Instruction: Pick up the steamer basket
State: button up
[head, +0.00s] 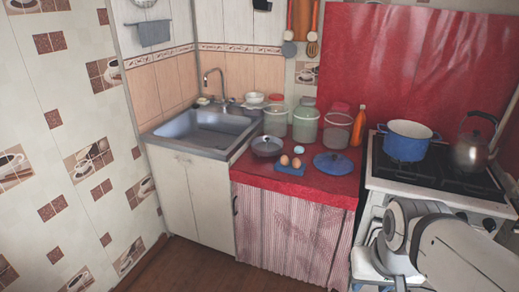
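A round grey metal piece (266,146), low and wide, sits on the red counter (310,187) just right of the sink. It may be the steamer basket, but it is too small to tell for sure. It stands in front of clear containers, with eggs to its right. My gripper is not in view. Part of my white arm fills the lower right, in front of the stove, well apart from the grey piece.
Brown eggs and a pale one lie by a blue tray (291,168). A blue lid (333,163), clear containers (306,125) and an orange bottle (358,127) crowd the counter. A blue pot (406,143) and kettle (472,152) stand on the stove. The sink (205,130) is left.

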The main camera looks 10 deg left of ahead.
aim_at(265, 146)
jog(key=z, duration=0.7)
jog(key=k, duration=0.3)
jog(key=u, duration=2)
jog(key=i, duration=1.35)
jog(key=z, duration=0.4)
jog(key=i, duration=1.05)
jog(key=z, duration=0.9)
jog(key=i, duration=0.55)
jog(key=u, duration=0.1)
